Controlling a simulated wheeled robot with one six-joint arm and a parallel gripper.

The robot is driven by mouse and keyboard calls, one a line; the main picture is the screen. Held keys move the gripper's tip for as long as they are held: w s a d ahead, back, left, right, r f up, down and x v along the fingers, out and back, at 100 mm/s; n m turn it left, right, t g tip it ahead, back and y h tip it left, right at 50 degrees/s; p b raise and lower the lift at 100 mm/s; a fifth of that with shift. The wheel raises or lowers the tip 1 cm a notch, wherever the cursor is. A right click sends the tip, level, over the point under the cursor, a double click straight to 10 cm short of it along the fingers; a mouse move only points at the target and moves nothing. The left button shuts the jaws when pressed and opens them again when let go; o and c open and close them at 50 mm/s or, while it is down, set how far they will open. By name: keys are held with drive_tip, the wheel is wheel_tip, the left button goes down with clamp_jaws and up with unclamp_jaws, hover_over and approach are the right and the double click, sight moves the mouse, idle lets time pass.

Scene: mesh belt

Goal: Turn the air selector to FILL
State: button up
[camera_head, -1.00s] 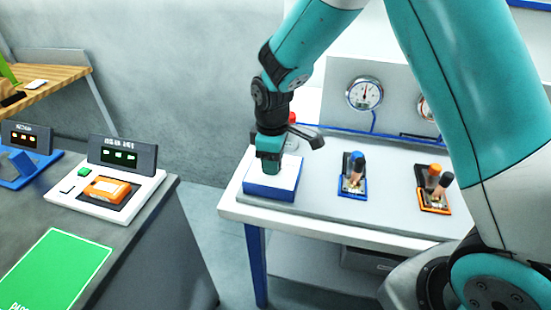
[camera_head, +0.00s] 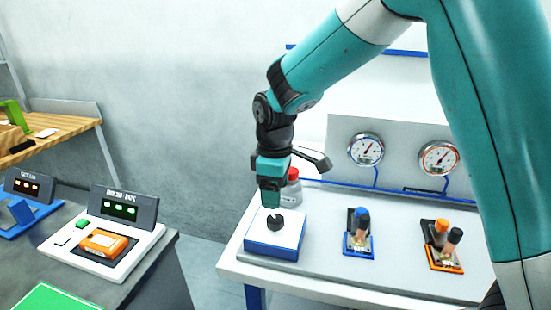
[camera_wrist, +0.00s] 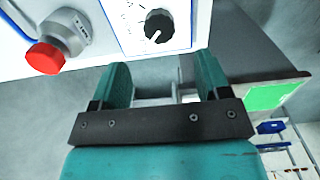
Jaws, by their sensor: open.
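The air selector is a black round knob (camera_head: 275,221) on the white top of a blue box (camera_head: 272,251) at the table's left end. The knob also shows at the top of the wrist view (camera_wrist: 158,27), with a white pointer mark and small dial print that I cannot read. My gripper (camera_head: 270,198) is above and just behind the knob in the head view, apart from it. In the wrist view my gripper (camera_wrist: 163,78) shows two teal fingers spread, with nothing between them. The knob lies beyond the fingertips.
A red-capped grey fitting (camera_wrist: 45,57) stands close beside the box. Two gauges (camera_head: 365,150) are on the panel behind. A blue-based valve (camera_head: 358,232) and an orange-based valve (camera_head: 441,246) stand to the right. A dark counter with devices (camera_head: 105,240) is at left.

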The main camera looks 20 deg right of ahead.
wheel_tip(320, 180, up, 9)
drive_tip(key=shift+r+b, duration=0.2)
drive_tip(key=shift+b, duration=0.15)
drive_tip(key=s+a+m+y, duration=0.2)
drive_tip(key=s, duration=1)
drive_tip(key=s+a+f+m+y, duration=0.1)
drive_tip(key=s+a+m+y, duration=0.1)
drive_tip(key=s, duration=1)
drive_tip(key=shift+s, duration=0.35)
drive_tip(key=shift+f, duration=0.1)
idle(2.0)
